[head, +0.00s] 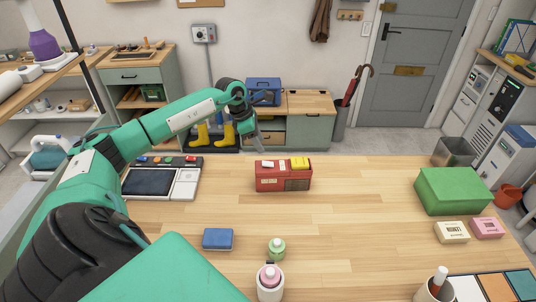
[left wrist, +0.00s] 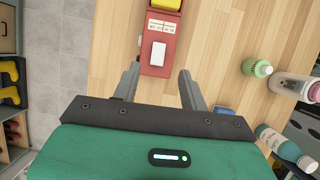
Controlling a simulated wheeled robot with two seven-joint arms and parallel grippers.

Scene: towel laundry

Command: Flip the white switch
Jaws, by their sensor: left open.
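The white switch (left wrist: 158,54) is a small white rectangular rocker on the end of a red box (left wrist: 153,68), below a white label strip. In the head view the red box (head: 270,183) stands on the wooden table, with the small white switch (head: 267,164) on its top left. My right gripper is in neither view.
A yellow part (head: 300,162) sits on the box's right half. A control console (head: 162,180) lies to the left. A blue block (head: 217,239), a green bottle (head: 277,249) and a white bottle (head: 270,284) stand nearer. A green box (head: 452,191) is at right. The table's middle is clear.

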